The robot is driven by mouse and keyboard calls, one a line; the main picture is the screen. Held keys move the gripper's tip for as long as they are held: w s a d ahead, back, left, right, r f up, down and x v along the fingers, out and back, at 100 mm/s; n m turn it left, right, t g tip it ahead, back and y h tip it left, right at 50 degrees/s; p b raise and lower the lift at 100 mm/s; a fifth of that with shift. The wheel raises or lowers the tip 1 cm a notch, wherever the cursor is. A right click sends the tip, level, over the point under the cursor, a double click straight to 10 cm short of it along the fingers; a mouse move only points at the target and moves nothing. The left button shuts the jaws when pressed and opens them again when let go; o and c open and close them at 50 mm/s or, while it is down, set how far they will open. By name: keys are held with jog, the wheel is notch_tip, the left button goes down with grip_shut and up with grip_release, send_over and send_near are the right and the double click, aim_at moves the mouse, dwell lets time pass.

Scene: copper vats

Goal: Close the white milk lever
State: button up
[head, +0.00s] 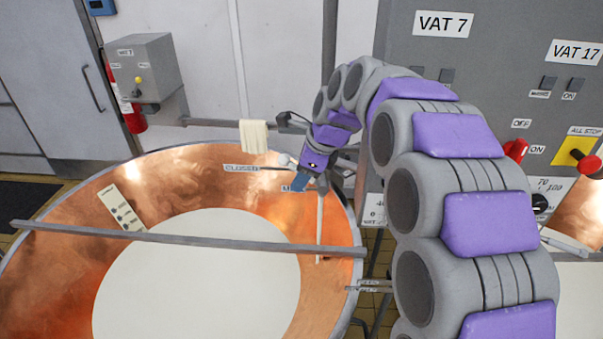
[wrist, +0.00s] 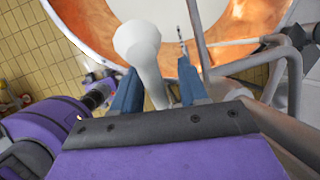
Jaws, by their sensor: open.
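The white milk lever (wrist: 137,42) shows in the wrist view as a white rounded knob on a tapering shaft. Its shaft runs down between the two blue fingers of my gripper (wrist: 157,72). The fingers stand apart, with the shaft nearer the left finger; I cannot tell whether they touch. In the head view my gripper (head: 303,180) is at the far right rim of the copper vat (head: 185,175). There the lever is mostly hidden by the gripper; a small white end shows beside it. A CLOSED label (head: 241,168) is just left of the gripper.
White milk (head: 195,285) fills the vat, and a grey bar (head: 190,238) crosses it. A cloth (head: 254,136) hangs on a rail behind. A grey control panel (head: 480,75) with a red-knobbed all-stop switch (head: 585,160) stands right. Grey pipes (wrist: 292,75) are close right of my gripper.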

jog(key=shift+a+f, duration=0.2)
jog(key=shift+a, duration=1.05)
jog(key=shift+c, duration=0.8)
jog(key=shift+d, duration=0.65)
jog(key=c, duration=0.5)
grip_shut()
